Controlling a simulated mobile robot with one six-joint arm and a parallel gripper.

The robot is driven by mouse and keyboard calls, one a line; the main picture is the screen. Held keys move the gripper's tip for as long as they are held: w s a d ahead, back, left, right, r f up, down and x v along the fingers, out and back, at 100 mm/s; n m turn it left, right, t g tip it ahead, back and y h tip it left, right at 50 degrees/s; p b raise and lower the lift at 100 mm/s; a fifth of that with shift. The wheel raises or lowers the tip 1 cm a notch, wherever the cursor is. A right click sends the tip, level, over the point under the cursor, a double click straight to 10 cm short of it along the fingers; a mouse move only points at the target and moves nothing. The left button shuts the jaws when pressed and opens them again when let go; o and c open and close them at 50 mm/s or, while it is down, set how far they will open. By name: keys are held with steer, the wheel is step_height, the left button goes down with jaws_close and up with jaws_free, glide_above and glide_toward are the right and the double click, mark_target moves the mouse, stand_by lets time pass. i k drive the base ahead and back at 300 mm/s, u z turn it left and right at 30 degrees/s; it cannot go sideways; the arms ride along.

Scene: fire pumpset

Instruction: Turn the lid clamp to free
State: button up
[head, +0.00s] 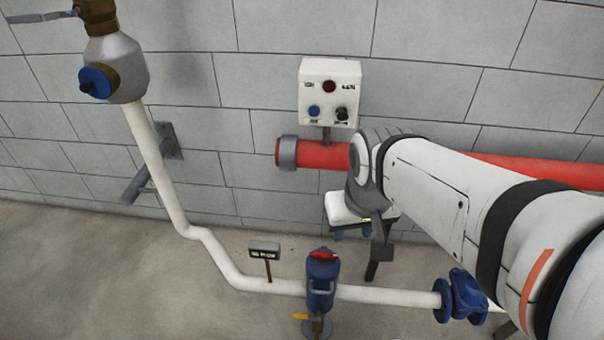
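A blue fitting (321,283) stands on the white pipe at the lower middle. On its top is a small red part (323,255), which may be the lid clamp; its exact position is too small to tell. My gripper (372,270) hangs below my wrist, to the right of the blue fitting in the picture and apart from it. Its dark finger parts point down. I see them from the side, so the gap between them is hidden, and I see nothing held.
A small sign (264,250) on a post stands left of the blue fitting. A yellow handle (300,317) shows below it. A red pipe (322,155) runs along the wall under a control box (329,92). A blue flanged valve (462,297) is at right. Floor is clear at left.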

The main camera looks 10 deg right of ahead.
mark_target(323, 255)
steer(key=k, duration=1.65)
steer(key=u, duration=0.5)
steer(key=i, duration=1.75)
steer(key=z, duration=1.15)
steer(key=i, duration=0.2)
steer(key=u, duration=0.15)
